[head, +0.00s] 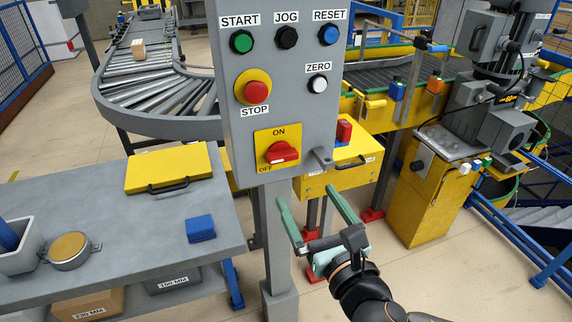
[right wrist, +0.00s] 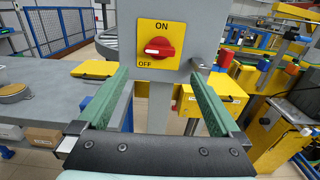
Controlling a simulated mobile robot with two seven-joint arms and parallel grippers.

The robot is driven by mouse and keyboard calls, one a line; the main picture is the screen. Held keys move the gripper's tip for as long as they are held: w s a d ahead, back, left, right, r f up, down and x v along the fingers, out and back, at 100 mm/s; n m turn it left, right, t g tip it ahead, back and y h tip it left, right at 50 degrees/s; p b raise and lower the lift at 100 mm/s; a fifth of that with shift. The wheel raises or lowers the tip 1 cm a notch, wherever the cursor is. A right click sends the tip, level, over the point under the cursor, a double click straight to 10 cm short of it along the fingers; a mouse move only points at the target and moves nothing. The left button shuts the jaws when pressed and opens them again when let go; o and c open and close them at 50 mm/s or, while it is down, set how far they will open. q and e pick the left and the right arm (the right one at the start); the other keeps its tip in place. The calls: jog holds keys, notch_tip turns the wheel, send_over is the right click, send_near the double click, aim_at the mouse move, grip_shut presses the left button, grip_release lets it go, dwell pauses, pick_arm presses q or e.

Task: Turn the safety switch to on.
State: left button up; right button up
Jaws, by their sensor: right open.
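The safety switch (head: 283,153) is a red rotary knob on a yellow plate low on the grey control panel (head: 236,125). The plate reads ON at the top and OFF at the lower left. The knob lies about level, its pale marked end pointing left toward OFF. It also shows in the right wrist view (right wrist: 159,47), above and beyond the fingers. My right gripper (head: 309,205) is open and empty, with green fingers spread below the switch, in front of the panel's post. It touches nothing that I can see. My left gripper is not in view.
Above the switch are a red STOP button (head: 257,92) and START, JOG, RESET and ZERO buttons. A grey padlock-like part (head: 323,158) juts out right of the switch. A grey table (head: 110,245) stands left; a yellow box (head: 338,178) stands behind right.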

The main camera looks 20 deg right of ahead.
aim_at(284, 160)
jog(key=w, duration=1.2)
jog(key=shift+w+a, duration=0.1)
jog(key=shift+a, duration=0.15)
jog(key=shift+c, duration=0.4)
jog(key=shift+f, duration=0.1)
jog(key=c, duration=1.1)
jog(key=shift+c, duration=0.2)
